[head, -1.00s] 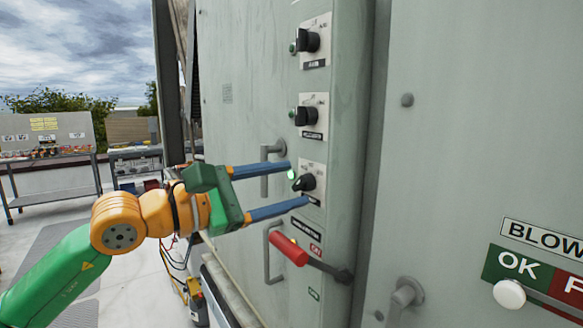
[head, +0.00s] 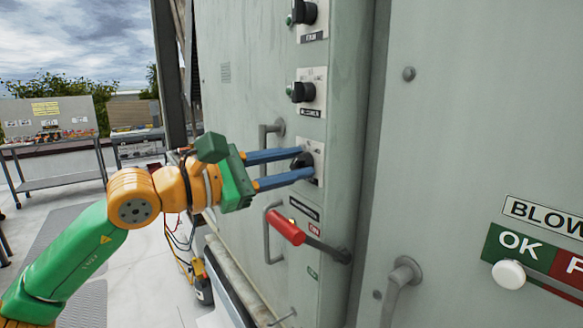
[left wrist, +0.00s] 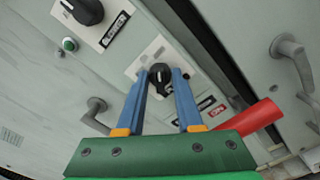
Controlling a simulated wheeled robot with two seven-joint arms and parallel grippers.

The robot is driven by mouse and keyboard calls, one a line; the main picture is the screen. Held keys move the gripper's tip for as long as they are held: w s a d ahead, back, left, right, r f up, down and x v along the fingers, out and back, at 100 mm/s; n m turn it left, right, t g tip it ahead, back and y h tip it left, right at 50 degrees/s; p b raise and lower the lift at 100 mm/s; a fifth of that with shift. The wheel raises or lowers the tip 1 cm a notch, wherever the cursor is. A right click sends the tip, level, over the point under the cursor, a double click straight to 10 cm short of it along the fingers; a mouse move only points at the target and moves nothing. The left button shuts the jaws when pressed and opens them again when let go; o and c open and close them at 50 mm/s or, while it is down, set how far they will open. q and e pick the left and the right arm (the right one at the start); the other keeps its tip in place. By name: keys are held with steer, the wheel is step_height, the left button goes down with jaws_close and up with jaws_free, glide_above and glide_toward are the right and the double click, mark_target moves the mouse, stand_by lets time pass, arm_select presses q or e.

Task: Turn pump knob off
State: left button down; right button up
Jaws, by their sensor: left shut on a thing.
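The lowest black knob (head: 301,160) sits on a white plate on the grey-green cabinet. My left gripper (head: 306,163) reaches it from the left, its two blue fingers shut on the knob, one above and one below. The left wrist view shows the knob (left wrist: 160,75) between the fingertips, its pale pointer line showing. The small label under this knob is too unclear to read, so I cannot confirm it is the pump knob. The green light beside it is hidden in the head view. My right gripper is not in view.
Two similar black knobs (head: 302,92) (head: 303,12) sit above. A red-handled lever (head: 286,227) is just below my fingers. Grey door handles (head: 268,145) (head: 402,285) stick out nearby. A BLOWER-type sign (head: 540,216) with a white slider is at right.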

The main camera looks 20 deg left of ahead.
arm_select(q)
steer(key=n+b, duration=0.2)
steer(key=n, duration=0.1)
steer(key=shift+f, duration=0.1)
steer(key=shift+r+n+b, duration=0.2)
steer(key=shift+n+b, duration=0.5)
steer(key=shift+n, duration=1.6)
steer(key=c, duration=0.6)
jaws_free()
steer(key=shift+o, duration=0.2)
steer(key=shift+s+a+f, duration=0.1)
steer(key=shift+a, duration=0.05)
steer(key=b+v, duration=0.3)
steer(key=v, duration=0.3)
steer(key=shift+s+a, duration=0.25)
steer(key=shift+s, duration=0.1)
